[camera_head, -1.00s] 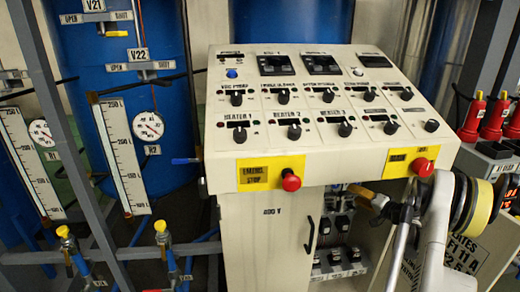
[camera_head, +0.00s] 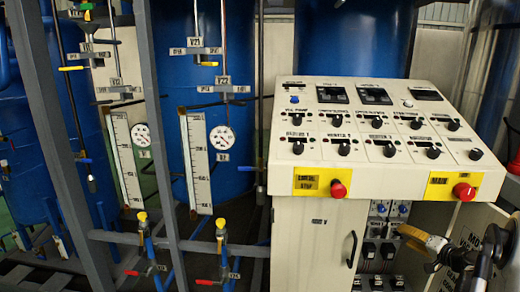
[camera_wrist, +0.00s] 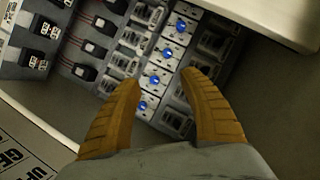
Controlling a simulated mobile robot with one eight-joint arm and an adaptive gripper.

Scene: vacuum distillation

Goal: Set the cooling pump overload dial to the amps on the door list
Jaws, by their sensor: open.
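Several overload relays with blue dials (camera_wrist: 168,52) sit in a row inside the open cabinet in the wrist view. In the head view these blue dials (camera_head: 380,208) show small beneath the console. Which one belongs to the cooling pump cannot be read. My gripper (camera_wrist: 160,92) is open and empty, its orange-brown fingers in front of the dial row. It also shows at the lower right in the head view (camera_head: 402,232). The door list (camera_wrist: 22,158) shows only in part at the lower left of the wrist view, with a few large letters legible.
The console (camera_head: 375,135) with many black knobs overhangs the cabinet, with a red stop button (camera_head: 338,189) and a red main switch (camera_head: 464,191) on its front. The cabinet door (camera_head: 480,240) stands open at right. Black contactors (camera_wrist: 90,47) sit beside the relays.

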